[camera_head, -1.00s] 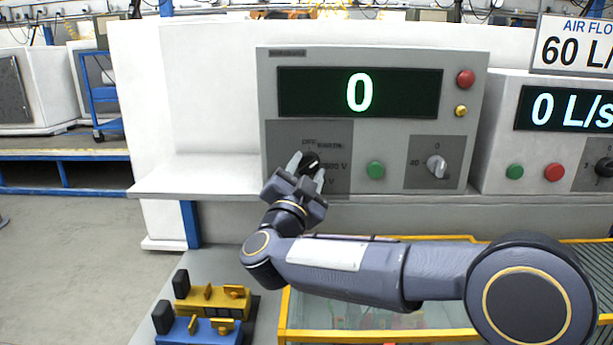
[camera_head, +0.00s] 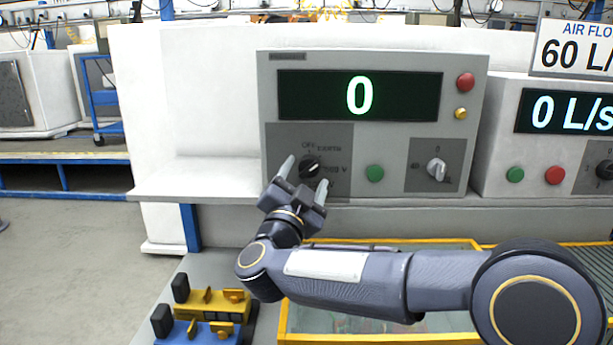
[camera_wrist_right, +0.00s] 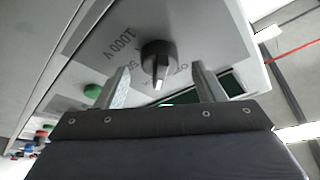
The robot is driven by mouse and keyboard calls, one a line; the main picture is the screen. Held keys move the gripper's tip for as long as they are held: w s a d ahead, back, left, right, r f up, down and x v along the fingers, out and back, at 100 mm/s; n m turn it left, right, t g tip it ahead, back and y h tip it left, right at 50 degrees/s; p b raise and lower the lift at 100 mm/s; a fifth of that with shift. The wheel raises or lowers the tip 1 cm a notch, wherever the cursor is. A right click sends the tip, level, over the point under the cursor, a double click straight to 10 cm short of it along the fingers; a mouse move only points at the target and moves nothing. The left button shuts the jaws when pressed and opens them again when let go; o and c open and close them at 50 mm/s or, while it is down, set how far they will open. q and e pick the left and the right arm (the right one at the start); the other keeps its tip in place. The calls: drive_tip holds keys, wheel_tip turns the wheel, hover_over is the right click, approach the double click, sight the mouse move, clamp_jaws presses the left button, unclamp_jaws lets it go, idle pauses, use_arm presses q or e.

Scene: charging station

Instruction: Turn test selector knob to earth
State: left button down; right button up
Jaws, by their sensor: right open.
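The test selector knob (camera_head: 310,167) is round and black with a white pointer mark, on the dark lower-left panel of the grey tester (camera_head: 350,58). Its mark points up and right, toward the EARTH label (camera_head: 328,149). OFF is above it and a voltage label is to its right, partly hidden. My right gripper (camera_head: 306,173) is open and empty, with its fingers spread on either side of the knob and apart from it. In the right wrist view the knob (camera_wrist_right: 158,58) sits between and beyond the fingertips. My left gripper is not in view.
A green button (camera_head: 375,174) and a second, grey knob (camera_head: 436,169) are right of the selector. A red button (camera_head: 465,82) and a yellow one are beside the display, which reads 0. A white ledge (camera_head: 190,178) is at left. Yellow and blue clamps (camera_head: 212,302) lie below.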

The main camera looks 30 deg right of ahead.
drive_tip(key=v, duration=0.6)
drive_tip(key=shift+s+b, duration=0.15)
drive_tip(key=shift+b, duration=0.25)
